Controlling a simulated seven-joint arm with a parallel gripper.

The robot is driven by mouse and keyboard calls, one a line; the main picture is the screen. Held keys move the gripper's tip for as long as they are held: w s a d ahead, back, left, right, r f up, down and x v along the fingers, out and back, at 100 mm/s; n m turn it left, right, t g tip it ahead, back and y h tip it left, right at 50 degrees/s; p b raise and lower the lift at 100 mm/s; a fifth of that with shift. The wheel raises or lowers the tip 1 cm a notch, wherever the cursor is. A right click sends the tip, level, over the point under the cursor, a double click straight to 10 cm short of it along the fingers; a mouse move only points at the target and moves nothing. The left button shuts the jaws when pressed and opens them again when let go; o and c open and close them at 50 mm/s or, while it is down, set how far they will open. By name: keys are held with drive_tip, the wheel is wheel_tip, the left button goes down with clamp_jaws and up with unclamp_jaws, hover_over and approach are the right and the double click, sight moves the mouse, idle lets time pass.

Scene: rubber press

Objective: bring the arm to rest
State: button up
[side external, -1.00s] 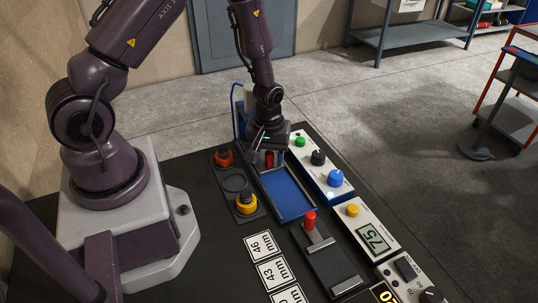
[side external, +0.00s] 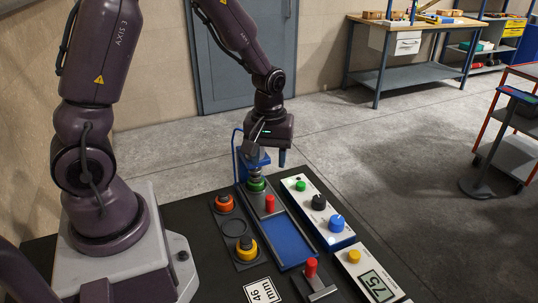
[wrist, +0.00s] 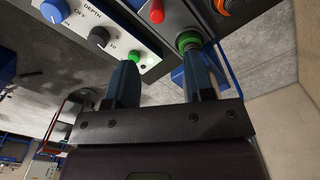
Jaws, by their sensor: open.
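My gripper (side external: 267,157) is raised above the far end of the table, by the blue press frame (side external: 238,150). Its fingers point down and are apart. In the wrist view my gripper (wrist: 161,68) shows two dark blue fingers spread wide with nothing between them. A green round piece (side external: 256,185) sits beneath the press, below my gripper. It also shows in the wrist view (wrist: 188,42), beyond the right finger, and I cannot judge the gap there. A red handle (side external: 270,204) stands upright at the far end of the blue tray (side external: 287,243).
An orange-topped piece (side external: 224,203) and a yellow-topped piece (side external: 246,248) stand in a dark rack left of the tray. A control box (side external: 320,212) with knobs lies to the right. A second red handle (side external: 311,267) is nearer. Open floor lies beyond the table.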

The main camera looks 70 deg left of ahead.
idle(0.3)
drive_tip(key=s+d+r+m+t, duration=0.2)
drive_tip(key=s+r+m, duration=0.3)
drive_tip(key=r, duration=0.5)
drive_tip(key=s+d+r+m+t, duration=0.3)
drive_tip(key=s+d+r+m, duration=0.2)
drive_tip(key=r, duration=0.4)
drive_tip(key=shift+s+d+r+m+t, duration=0.15)
drive_tip(key=shift+s+r+m+t, duration=0.35)
drive_tip(key=shift+s, duration=0.7)
drive_tip(key=shift+f, duration=0.15)
idle(0.6)
